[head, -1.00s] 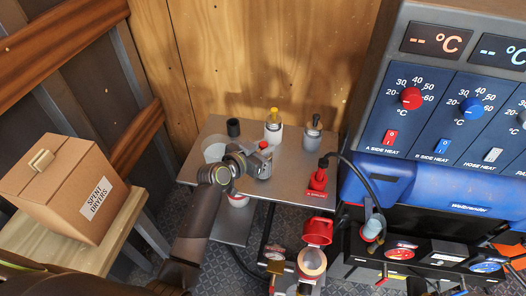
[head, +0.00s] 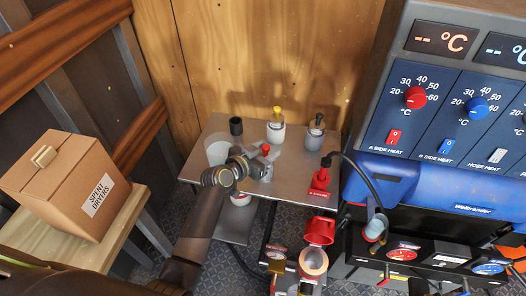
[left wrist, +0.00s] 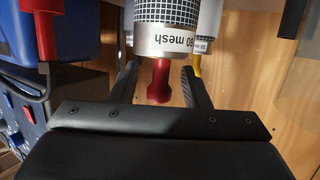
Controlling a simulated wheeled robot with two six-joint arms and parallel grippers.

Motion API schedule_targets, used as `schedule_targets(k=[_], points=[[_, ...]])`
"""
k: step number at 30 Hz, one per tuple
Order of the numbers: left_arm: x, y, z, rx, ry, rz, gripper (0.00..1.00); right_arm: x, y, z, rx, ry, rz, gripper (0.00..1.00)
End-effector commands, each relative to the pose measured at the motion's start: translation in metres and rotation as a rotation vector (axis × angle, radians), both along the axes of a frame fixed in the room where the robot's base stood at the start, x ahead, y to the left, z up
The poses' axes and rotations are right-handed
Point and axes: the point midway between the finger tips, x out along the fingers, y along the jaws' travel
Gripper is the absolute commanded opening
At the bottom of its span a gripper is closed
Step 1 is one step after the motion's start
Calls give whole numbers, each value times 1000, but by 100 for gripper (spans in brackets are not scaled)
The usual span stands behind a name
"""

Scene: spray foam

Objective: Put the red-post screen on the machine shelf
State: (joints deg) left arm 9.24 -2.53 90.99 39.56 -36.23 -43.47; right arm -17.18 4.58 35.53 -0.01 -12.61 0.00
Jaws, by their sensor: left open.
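The red-post screen is a mesh cylinder on the metal table; its red post (head: 266,148) shows in the head view, with the body partly hidden by my left gripper (head: 262,161). My left gripper (left wrist: 160,84) is open, with a finger on each side of the post and visible gaps. The machine (head: 455,120) stands at the right, with a black ledge (head: 345,245) low under its blue part. My right gripper is not in view.
A red fitting (head: 320,181) with a hose is at right. A carton (head: 75,185) stands left.

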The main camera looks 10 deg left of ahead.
Motion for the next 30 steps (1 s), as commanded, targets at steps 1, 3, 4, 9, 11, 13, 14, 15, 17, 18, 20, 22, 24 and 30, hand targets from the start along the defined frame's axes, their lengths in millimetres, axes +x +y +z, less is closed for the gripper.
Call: schedule_targets(k=[1,3,4,9,11,13,14,15,17,18,20,22,24,30], points=[[0,0,2,0,0,0,42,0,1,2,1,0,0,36],[0,0,5,0,0,0,42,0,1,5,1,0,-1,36],[-2,1,4,0,0,1,42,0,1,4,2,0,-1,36],[-21,11,8,1,0,2,42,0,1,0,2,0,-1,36],[-29,15,11,1,-1,2,42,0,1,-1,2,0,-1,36],[-39,21,15,1,-2,2,42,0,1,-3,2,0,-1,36],[-44,23,16,1,-1,2,42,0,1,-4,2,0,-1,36],[-50,25,18,1,-1,1,42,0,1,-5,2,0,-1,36],[-59,30,21,2,-1,1,42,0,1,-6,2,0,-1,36],[-64,33,23,2,-1,0,42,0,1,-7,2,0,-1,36],[-73,37,26,2,-1,0,42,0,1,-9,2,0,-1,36],[-82,41,29,2,0,0,42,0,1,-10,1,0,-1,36],[-89,45,32,3,-1,0,42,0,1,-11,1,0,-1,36],[-101,51,38,2,-1,-1,42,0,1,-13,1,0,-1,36]])
